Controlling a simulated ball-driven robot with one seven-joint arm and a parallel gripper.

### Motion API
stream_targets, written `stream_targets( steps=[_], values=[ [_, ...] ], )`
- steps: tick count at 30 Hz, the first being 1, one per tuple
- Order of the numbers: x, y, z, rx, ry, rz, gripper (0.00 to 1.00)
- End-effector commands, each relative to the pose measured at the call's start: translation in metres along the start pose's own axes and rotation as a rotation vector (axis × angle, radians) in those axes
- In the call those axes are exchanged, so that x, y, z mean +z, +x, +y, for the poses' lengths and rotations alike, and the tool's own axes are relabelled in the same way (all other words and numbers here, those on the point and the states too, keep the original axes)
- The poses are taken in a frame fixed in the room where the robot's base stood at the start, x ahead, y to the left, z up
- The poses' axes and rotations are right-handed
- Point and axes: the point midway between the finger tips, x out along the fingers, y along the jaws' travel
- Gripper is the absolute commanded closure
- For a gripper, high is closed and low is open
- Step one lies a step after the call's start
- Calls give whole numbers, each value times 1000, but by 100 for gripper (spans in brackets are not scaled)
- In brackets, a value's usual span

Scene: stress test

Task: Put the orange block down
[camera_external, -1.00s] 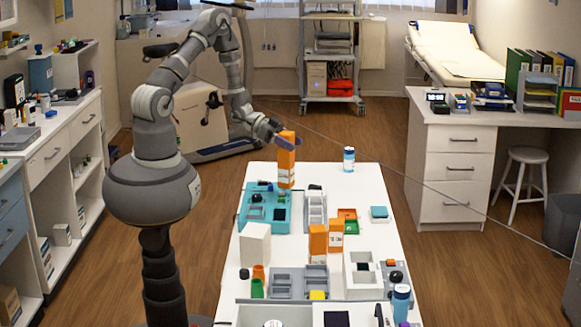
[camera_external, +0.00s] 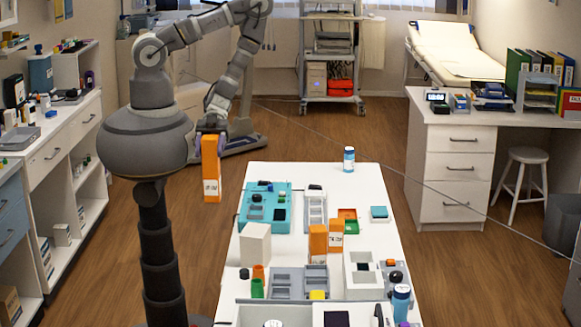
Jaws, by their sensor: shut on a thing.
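The orange block (camera_external: 211,172) is a tall upright box with a white label near its lower end. My gripper (camera_external: 210,136) is shut on its top end and holds it hanging in the air. The block appears left of the white table (camera_external: 257,176), over the wooden floor in the picture. Its exact height and distance from the table edge cannot be told from this view. The fingers are small and partly hidden against the block's top.
A white desk (camera_external: 455,120) stands at right.

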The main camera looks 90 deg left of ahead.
Motion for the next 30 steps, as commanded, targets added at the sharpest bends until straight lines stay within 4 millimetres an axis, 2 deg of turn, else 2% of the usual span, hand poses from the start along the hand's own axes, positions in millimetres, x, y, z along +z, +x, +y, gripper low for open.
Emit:
stream_targets(
  steps=[9, 15, 25, 30],
  values=[
    [6, 29, -40, -4, 12, 0, 100],
    [4, 38, -58, -8, 10, 4, 100],
    [-1, 47, -67, -5, 9, 0, 100],
    [-14, 67, -100, -1, 4, 2, 100]
  ],
)
